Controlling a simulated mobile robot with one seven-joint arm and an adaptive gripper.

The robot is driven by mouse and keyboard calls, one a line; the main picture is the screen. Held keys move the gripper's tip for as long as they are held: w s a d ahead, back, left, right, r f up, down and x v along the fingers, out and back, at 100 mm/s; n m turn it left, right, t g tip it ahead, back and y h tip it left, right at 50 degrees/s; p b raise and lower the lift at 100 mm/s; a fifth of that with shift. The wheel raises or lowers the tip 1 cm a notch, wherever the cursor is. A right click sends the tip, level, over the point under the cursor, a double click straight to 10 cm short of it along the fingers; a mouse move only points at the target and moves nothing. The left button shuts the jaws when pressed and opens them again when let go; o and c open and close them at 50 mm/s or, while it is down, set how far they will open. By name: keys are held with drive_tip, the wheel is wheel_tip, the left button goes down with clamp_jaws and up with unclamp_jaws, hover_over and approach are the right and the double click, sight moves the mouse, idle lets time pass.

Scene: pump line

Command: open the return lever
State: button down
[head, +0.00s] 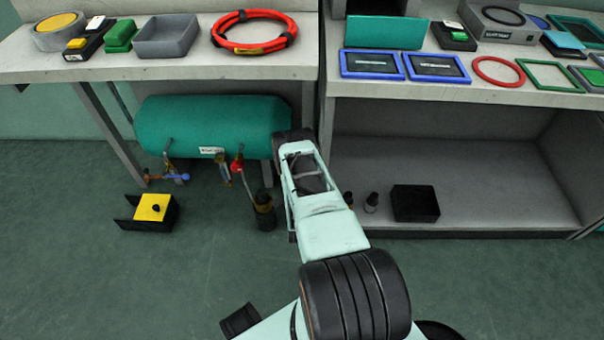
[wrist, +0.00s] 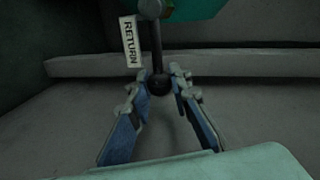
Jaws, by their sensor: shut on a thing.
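The return lever (wrist: 157,45) is a dark rod ending in a black ball knob in the wrist view. It hangs down from a grey pivot at the top of that view. A white tag (wrist: 131,42) reading "RETURN" is beside it on the left. My gripper (wrist: 160,82) is shut on the lever's knob, with one blue-padded finger on each side. In the head view my own arm hides the lever and the fingers, at the right end of the teal tank (head: 205,124).
The tank sits under the left bench (head: 190,72), with small valves and a red-handled fitting (head: 237,165) below it. A yellow-and-black box (head: 153,208) lies on the floor. The right bench's lower shelf (head: 480,190) holds a black bin (head: 415,203). The floor at front left is clear.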

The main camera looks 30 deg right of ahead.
drive_tip(key=shift+a+f, duration=0.1)
drive_tip(key=shift+f, duration=0.05)
drive_tip(key=c, duration=1.7)
unclamp_jaws()
drive_tip(key=shift+c, duration=0.2)
drive_tip(key=shift+r, duration=0.2)
wheel_tip(320, 180, up, 10)
drive_tip(key=shift+f, duration=0.1)
